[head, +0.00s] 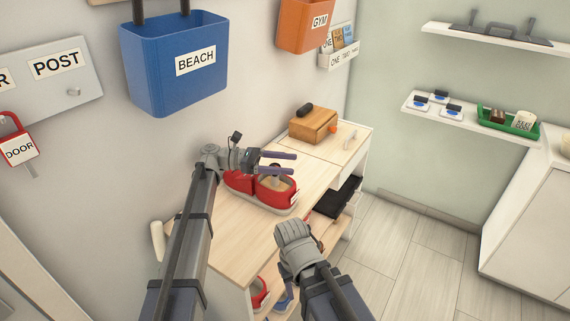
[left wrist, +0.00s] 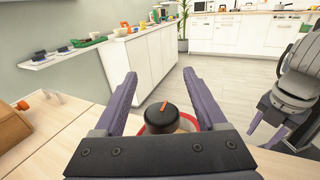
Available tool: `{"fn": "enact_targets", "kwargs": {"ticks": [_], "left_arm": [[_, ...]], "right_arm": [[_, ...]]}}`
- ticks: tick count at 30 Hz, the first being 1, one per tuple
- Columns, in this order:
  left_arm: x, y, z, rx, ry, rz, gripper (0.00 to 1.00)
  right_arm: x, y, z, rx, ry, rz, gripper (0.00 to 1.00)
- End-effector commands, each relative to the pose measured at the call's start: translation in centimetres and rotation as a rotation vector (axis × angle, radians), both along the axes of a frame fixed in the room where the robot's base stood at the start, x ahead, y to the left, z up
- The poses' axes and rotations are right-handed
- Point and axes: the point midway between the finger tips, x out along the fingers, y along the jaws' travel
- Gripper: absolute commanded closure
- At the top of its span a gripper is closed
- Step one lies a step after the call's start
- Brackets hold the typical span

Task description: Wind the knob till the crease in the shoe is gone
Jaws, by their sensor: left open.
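A pair of red shoes (head: 240,182) sits in a pale tray (head: 290,207) on the wooden bench top. In the left wrist view, a black knob with an orange pointer (left wrist: 160,118) stands over a red-rimmed shoe opening (left wrist: 186,123). My left gripper (head: 294,163) is open above the shoes, its purple fingers pointing right. Its jaws (left wrist: 160,74) show on either side of the knob in the left wrist view, with gaps and no visible contact. The crease cannot be made out. My right arm's wrist (head: 296,248) is in front of the bench; its jaws are not clearly visible.
A wooden box (head: 312,125) stands at the bench's far end. More red shoes (head: 260,293) are on the shelf below. A blue BEACH bin (head: 175,65) hangs above on the wall. Floor to the right (head: 400,240) is clear.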

Motion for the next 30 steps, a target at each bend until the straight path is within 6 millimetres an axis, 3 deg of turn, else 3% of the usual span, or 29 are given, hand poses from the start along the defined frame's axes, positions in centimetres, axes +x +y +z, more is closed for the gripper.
{"fn": "enact_targets", "kwargs": {"ticks": [1,9,15,26,30], "left_arm": [[0.0,0.0,1.3,0.000,0.000,0.000,0.26],[0.0,0.0,5.5,0.000,0.000,0.000,0.26],[0.0,0.0,7.7,0.000,0.000,0.000,0.26],[0.0,0.0,8.0,0.000,0.000,0.000,0.26],[0.0,0.0,8.0,0.000,0.000,0.000,0.31]], "right_arm": [[0.0,0.0,1.3,0.000,0.000,0.000,0.50],[0.0,0.0,5.5,0.000,0.000,0.000,0.50],[0.0,0.0,7.7,0.000,0.000,-0.001,0.50],[0.0,0.0,8.0,0.000,0.000,-0.001,0.50],[0.0,0.0,8.0,0.000,0.000,-0.001,0.50]]}}
